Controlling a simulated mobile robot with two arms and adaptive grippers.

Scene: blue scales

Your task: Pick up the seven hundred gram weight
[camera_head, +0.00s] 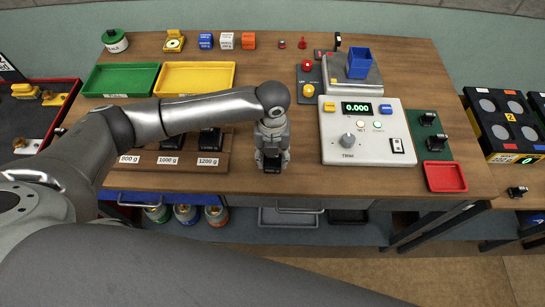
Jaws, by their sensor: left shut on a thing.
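My left gripper (272,158) points down over the wooden table, right of the weight rack. It is shut on a dark block (272,166), which looks like a black weight. Its label cannot be read, and I cannot tell if it touches the table. The wooden rack (218,165) has labels that seem to read 800 g, 1000 g and 1200 g. Black weights stand behind the 1000 g label (171,142) and the 1200 g label (208,140). My left arm hides the rack's left and back parts. My right gripper is not in view.
A scale panel (335,150) reading 0.000 stands right of my gripper. A red tray (445,177) is farther right. Green (112,80) and yellow (195,78) trays and several coloured cubes lie at the back. Bare table surrounds the gripper, with its front edge close below.

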